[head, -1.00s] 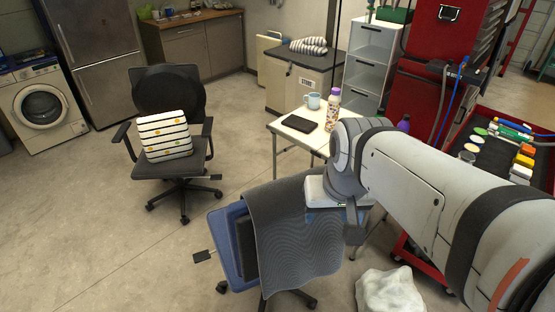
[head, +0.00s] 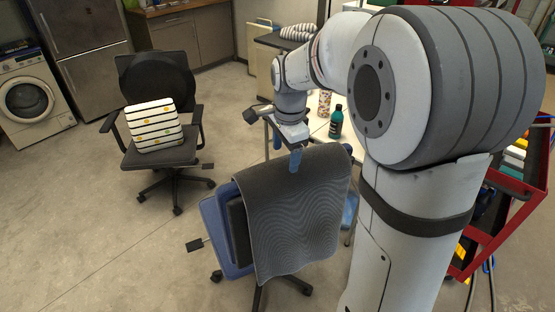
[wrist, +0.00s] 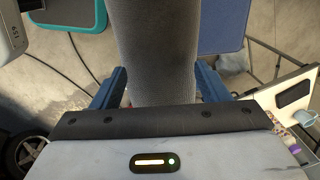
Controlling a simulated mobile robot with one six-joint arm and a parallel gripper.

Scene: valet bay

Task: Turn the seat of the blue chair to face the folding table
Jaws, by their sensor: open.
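The blue chair (head: 215,240) stands in the lower middle of the head view, its blue seat reaching left. A grey wavy-patterned cover (head: 292,220) hangs over its backrest and also fills the middle of the wrist view (wrist: 155,45). The white folding table (head: 318,128) stands behind the chair, partly hidden by my arm; its edge shows at the right of the wrist view (wrist: 285,95). My gripper (head: 296,158) is at the backrest's top edge. In the wrist view its blue fingers (wrist: 160,88) are open, one on each side of the covered backrest; contact cannot be told.
A grey office chair (head: 160,105) with a striped cushion (head: 153,125) stands at left. A dark green bottle (head: 336,122) and a patterned bottle (head: 324,102) are on the table. A red cart (head: 505,225) stands at right.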

